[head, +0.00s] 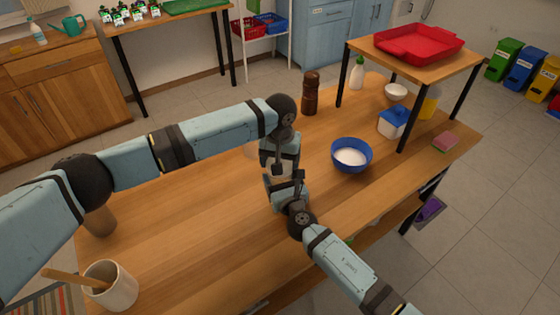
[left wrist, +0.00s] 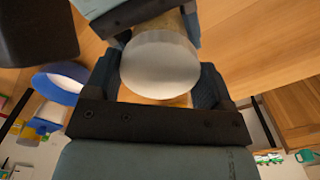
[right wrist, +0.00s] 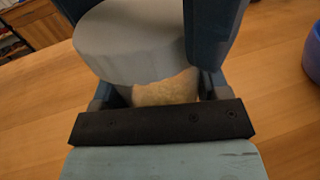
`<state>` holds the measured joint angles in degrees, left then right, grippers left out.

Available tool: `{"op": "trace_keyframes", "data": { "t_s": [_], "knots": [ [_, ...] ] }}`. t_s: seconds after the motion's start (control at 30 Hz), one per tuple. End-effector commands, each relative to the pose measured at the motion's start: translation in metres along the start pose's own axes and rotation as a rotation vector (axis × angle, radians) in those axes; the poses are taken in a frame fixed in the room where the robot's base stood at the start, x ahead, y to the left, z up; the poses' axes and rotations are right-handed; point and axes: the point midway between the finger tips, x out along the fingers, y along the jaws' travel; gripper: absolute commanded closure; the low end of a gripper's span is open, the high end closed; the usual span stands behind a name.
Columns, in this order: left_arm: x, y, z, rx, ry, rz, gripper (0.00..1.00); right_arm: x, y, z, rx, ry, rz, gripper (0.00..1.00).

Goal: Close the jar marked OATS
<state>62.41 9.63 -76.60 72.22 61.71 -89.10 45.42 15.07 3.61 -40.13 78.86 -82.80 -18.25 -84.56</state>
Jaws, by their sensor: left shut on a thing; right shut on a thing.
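A jar (right wrist: 165,90) with pale, grainy contents is between the fingers of my right gripper (right wrist: 150,80); no OATS label is visible. A round grey-white lid (left wrist: 160,65) is between the fingers of my left gripper (left wrist: 160,85). The lid also shows in the right wrist view (right wrist: 130,45), directly over the jar's contents. I cannot tell whether it is fully seated. In the head view my left gripper (head: 279,168) and right gripper (head: 284,188) meet over the table and hide most of the jar. Both are shut on their things.
A blue bowl (head: 351,141) with white contents stands right of the grippers on the wooden table (head: 200,215). A brown mill (head: 311,93) stands behind. A blue-lidded container (head: 393,123) is near the raised shelf (head: 365,50). A crock (head: 112,287) with a wooden utensil stands front left.

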Motion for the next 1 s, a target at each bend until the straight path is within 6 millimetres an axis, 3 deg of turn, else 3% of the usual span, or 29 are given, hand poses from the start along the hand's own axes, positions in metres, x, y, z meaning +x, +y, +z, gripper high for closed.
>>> {"op": "trace_keyframes", "data": {
  "t_s": [0.8, 1.0],
  "knots": [
    [0.0008, -0.0005, -0.0006, 1.797, -0.001, -0.001, 0.52, -0.0002, -0.0003, -0.0004, 0.000, 0.001, 0.000, 0.97],
    [0.0009, -0.0004, -0.0005, 1.854, 0.000, -0.001, 0.52, -0.0002, -0.0003, -0.0005, 0.000, 0.001, 0.000, 0.97]
  ]
}}
